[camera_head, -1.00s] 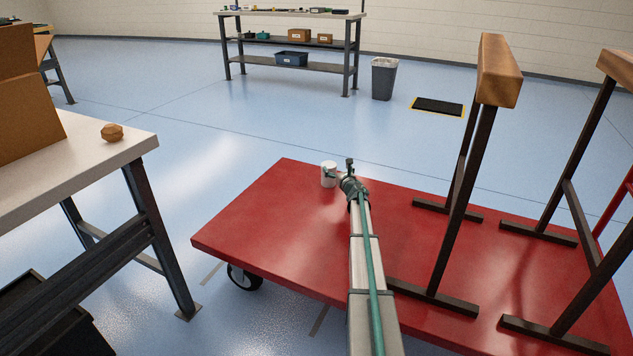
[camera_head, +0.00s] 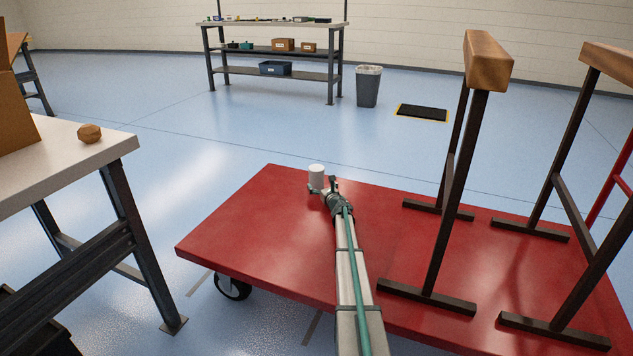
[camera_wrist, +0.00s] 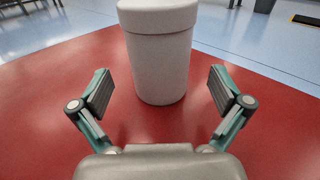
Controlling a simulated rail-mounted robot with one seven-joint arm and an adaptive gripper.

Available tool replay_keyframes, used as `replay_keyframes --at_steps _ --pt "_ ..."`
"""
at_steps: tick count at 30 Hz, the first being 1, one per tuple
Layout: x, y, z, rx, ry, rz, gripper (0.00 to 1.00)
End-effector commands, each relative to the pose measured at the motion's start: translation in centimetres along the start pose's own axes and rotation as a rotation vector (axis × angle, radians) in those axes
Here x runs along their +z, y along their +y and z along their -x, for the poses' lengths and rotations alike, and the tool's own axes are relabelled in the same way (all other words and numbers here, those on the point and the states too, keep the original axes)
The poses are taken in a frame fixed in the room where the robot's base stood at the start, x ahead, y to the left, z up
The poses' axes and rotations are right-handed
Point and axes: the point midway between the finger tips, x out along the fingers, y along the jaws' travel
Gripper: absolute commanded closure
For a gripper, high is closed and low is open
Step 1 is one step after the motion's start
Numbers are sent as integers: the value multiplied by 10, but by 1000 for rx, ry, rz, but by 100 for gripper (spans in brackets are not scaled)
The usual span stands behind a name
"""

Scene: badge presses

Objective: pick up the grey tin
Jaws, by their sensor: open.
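The grey tin (camera_head: 316,175) is a pale, lidded cylinder standing upright on the red cart top (camera_head: 230,240), near its far left corner. My gripper (camera_wrist: 160,92) is open, with one finger to the left and one to the right of the tin's line. The tin's base looks slightly beyond the pads, and neither finger appears to touch it. In the head view my gripper (camera_head: 322,188) is low over the cart, just in front of the tin.
Brown stands with wooden tops (camera_head: 488,62) rise from the cart on the right. A white-topped table (camera_head: 70,160) with a brown lump (camera_head: 89,133) is at left. A workbench (camera_head: 270,25), a grey bin (camera_head: 368,86) and a black mat (camera_head: 423,112) are farther back. The cart's left part is clear.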

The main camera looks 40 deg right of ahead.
Motion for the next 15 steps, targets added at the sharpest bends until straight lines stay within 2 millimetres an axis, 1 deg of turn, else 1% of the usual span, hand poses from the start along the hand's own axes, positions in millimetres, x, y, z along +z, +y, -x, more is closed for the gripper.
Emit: replay_keyframes --at_steps 5,10,12,15 --pt "-2 -1 -19 0 0 1 0" --pt "-2 0 -42 0 -1 -1 0" --pt "-1 0 -48 1 -1 -1 0" --pt "0 0 -49 0 0 0 0"
